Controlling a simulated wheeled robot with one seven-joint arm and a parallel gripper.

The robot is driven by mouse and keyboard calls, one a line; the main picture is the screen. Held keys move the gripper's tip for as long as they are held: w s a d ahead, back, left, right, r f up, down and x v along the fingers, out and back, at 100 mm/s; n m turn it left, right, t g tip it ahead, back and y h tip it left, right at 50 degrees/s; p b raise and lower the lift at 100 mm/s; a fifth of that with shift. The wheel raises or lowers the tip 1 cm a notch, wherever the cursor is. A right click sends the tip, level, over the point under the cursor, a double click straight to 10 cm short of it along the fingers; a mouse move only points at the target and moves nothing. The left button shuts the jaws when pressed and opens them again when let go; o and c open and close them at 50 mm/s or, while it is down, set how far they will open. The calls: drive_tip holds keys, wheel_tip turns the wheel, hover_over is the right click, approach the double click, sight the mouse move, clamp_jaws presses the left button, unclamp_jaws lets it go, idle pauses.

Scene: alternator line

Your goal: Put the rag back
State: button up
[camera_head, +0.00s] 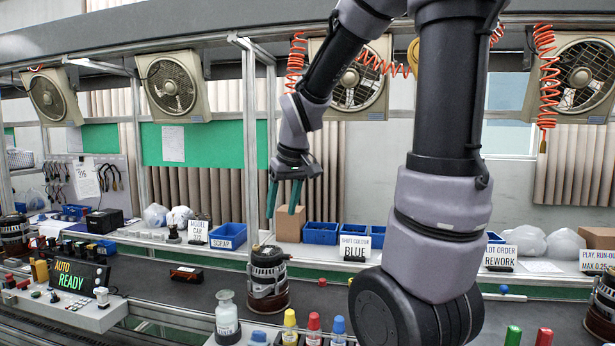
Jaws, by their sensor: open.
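My gripper (282,214) hangs in the middle of the view with its two teal fingers pointing down and apart. Nothing shows between them. It appears in the air above a dark alternator unit (267,280) on the line. I cannot clearly make out a rag. A small light blue item (258,338) is cut off by the bottom edge, beside a clear bottle (227,314); I cannot tell whether it is cloth. My arm hides part of the bench on the right.
Blue bins (321,233) and a cardboard box (290,223) stand on the back shelf. Bottles with yellow (290,325), red (314,328) and blue caps (338,329) stand in front. A control panel (76,292) is at left.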

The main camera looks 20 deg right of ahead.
drive_tip(key=s+r+m+t+y, duration=0.1)
drive_tip(key=s+r+m+t, duration=0.2)
drive_tip(key=s+r+m, duration=0.3)
drive_tip(key=s+d+r, duration=0.1)
drive_tip(key=s+r, duration=0.2)
drive_tip(key=s, duration=0.4)
drive_tip(key=shift+s, duration=0.2)
drive_tip(key=shift+r, duration=0.1)
